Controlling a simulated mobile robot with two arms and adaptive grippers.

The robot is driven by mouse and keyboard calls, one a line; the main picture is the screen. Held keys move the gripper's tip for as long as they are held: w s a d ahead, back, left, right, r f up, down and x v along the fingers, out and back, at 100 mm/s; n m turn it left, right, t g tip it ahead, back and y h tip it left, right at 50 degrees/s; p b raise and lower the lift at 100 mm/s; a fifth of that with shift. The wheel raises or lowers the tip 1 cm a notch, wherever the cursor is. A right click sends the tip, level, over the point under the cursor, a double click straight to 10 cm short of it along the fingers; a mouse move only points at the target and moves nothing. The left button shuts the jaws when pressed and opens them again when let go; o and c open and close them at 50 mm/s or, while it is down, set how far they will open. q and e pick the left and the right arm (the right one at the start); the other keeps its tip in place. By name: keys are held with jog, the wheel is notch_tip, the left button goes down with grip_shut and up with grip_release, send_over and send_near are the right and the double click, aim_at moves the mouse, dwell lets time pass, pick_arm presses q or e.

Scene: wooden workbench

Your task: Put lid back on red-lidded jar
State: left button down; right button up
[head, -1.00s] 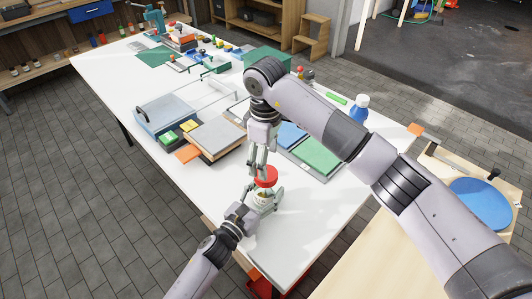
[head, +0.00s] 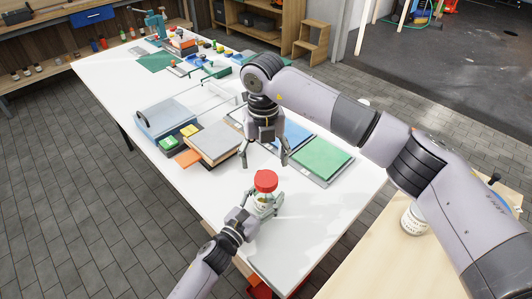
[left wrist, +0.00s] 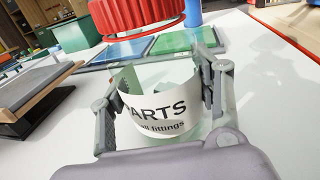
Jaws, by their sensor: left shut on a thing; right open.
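The clear jar (head: 262,206) stands upright near the front edge of the white table, with its red lid (head: 265,181) sitting on its top. My left gripper (head: 264,207) is shut around the jar's body. In the left wrist view its fingers flank the jar's white "PARTS" label (left wrist: 158,112), and the red lid (left wrist: 138,14) is above, cut off by the top edge. The lid looks about level with the jar; whether it is screwed tight cannot be told. My right gripper (head: 264,160) is open and empty, above and behind the lid, apart from it.
Behind the jar lie a green panel (head: 321,158), a blue panel (head: 292,135) and a grey book-like block (head: 214,141). A white jar (head: 414,218) is on the wooden surface at right. The table right of the jar is clear.

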aim_at(266, 178)
jog(key=n, duration=0.4)
jog(key=shift+d+r, duration=0.1)
jog(key=shift+r, duration=0.1)
jog(key=n, duration=0.4)
jog(key=shift+r+n, duration=0.15)
jog(key=shift+n, duration=0.25)
jog(key=n, duration=0.6)
jog(key=shift+d+r+n, duration=0.15)
jog(key=shift+d+n, duration=0.05)
jog(key=shift+n, duration=0.2)
jog(key=shift+f, duration=4)
jog(key=shift+c, duration=0.6)
